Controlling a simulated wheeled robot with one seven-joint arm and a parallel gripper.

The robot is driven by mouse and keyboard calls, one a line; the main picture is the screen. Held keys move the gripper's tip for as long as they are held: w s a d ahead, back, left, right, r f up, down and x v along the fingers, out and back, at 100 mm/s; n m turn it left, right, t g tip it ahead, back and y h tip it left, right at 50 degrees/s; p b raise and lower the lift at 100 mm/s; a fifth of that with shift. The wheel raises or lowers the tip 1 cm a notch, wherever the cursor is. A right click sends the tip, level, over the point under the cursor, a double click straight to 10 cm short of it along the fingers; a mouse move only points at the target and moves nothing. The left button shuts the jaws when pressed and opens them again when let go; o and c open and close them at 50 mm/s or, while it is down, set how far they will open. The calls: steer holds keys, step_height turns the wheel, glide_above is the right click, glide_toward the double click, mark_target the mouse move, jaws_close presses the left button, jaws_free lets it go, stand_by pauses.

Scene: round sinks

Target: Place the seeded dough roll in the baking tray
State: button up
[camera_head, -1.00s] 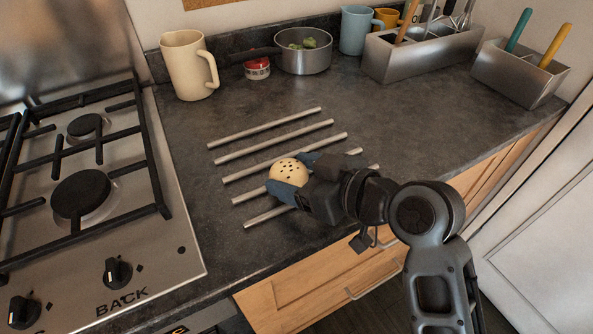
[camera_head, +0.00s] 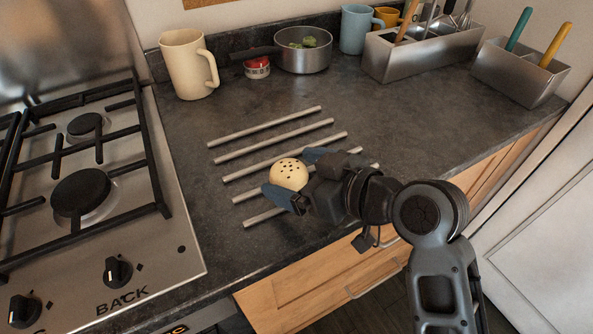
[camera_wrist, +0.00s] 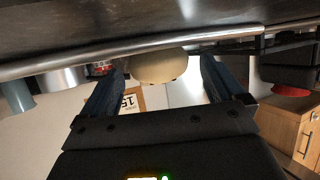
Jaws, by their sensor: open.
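The seeded dough roll (camera_head: 289,174) is a pale round ball with dark specks, resting on or just over the metal bars on the counter. My gripper (camera_head: 296,178) is open around it, with one blue finger on the far side and one on the near side. In the wrist view the roll (camera_wrist: 158,67) shows between the two spread fingers (camera_wrist: 160,85), with a gap visible on the right finger's side. I see no baking tray that I can identify in these frames.
Several parallel metal bars (camera_head: 265,134) lie on the dark counter (camera_head: 400,130). A gas stove (camera_head: 150,255) is at left. A cream mug (camera_head: 185,65), red tin (camera_head: 257,68), pot (camera_head: 303,61) and metal holders (camera_head: 420,52) stand along the back. Counter right of the bars is clear.

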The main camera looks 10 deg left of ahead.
steer(key=b+v, duration=0.1)
steer(key=v, duration=1)
steer(key=shift+s+d, duration=0.2)
steer(key=shift+d, duration=0.05)
steer(key=s+d+f+m+t+h, duration=0.5)
steer(key=s+d+f+m+h, duration=0.4)
steer(key=s+f, duration=0.35)
steer(key=s+d+r+m+t+h, duration=0.1)
steer(key=s+d+r, duration=0.1)
steer(key=s, duration=0.6)
steer(key=s+d+r+m+t+h, duration=0.1)
steer(key=s+d+r, duration=0.2)
steer(key=s+d, duration=0.2)
steer(key=s, duration=0.3)
steer(key=shift+o, duration=0.3)
steer(key=shift+s+r, duration=0.4)
steer(key=shift+s, duration=0.15)
